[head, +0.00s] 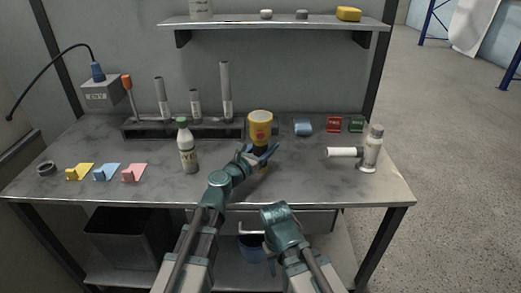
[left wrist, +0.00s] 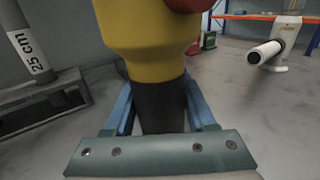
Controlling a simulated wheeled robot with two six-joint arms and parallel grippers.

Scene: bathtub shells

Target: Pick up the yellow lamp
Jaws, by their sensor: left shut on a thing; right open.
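The yellow lamp (head: 260,121) is upright above the workbench, with a yellow head, a reddish front patch and a black handle. My left gripper (head: 262,152) is shut on its black handle. In the left wrist view the lamp (left wrist: 148,45) fills the top middle, and the blue fingers of my left gripper (left wrist: 161,108) stand on both sides of the handle. Whether the lamp's base touches the bench cannot be told. My right gripper (head: 280,226) is low, in front of the bench edge, open and away from the lamp; its fingers are hard to make out.
A white bottle (head: 188,150) stands left of the lamp, before a rack (head: 180,131) of tubes. A blue block (head: 303,128) and red and green pieces (head: 334,124) lie right. A white device (head: 370,152) stands near the right end. A shelf (head: 275,24) hangs above.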

